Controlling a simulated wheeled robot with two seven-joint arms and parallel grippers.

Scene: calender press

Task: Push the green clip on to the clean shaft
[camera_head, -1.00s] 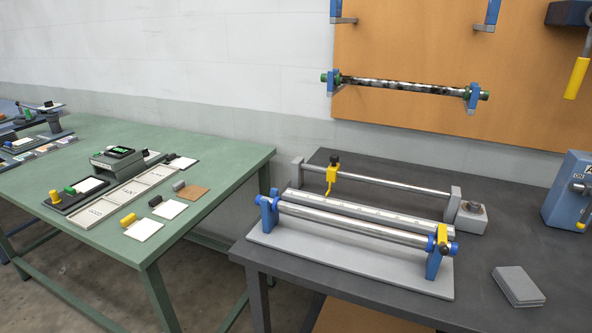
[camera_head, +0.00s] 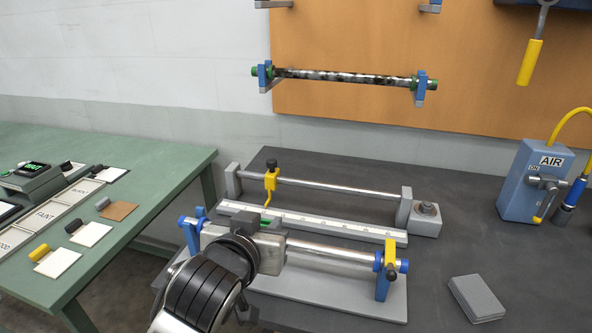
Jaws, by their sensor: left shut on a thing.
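The clean shaft (camera_head: 338,253) lies across the grey fixture at the front, between a blue post (camera_head: 192,233) on the left and a blue post (camera_head: 382,284) with a yellow clamp (camera_head: 391,254) on the right. My left gripper (camera_head: 275,240) is over the left part of this shaft, with its jaws shut. A small bit of the green clip (camera_head: 266,223) shows at the far side of the jaws; the rest is hidden. I cannot tell whether the clip touches the shaft. My right gripper is not in view.
A white ruled bar (camera_head: 340,226) and a thin rod (camera_head: 335,187) with a yellow pointer (camera_head: 271,181) stand behind the shaft. A stained shaft (camera_head: 345,78) hangs on the wall board. A blue AIR box (camera_head: 535,180) and grey pads (camera_head: 477,297) are at right.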

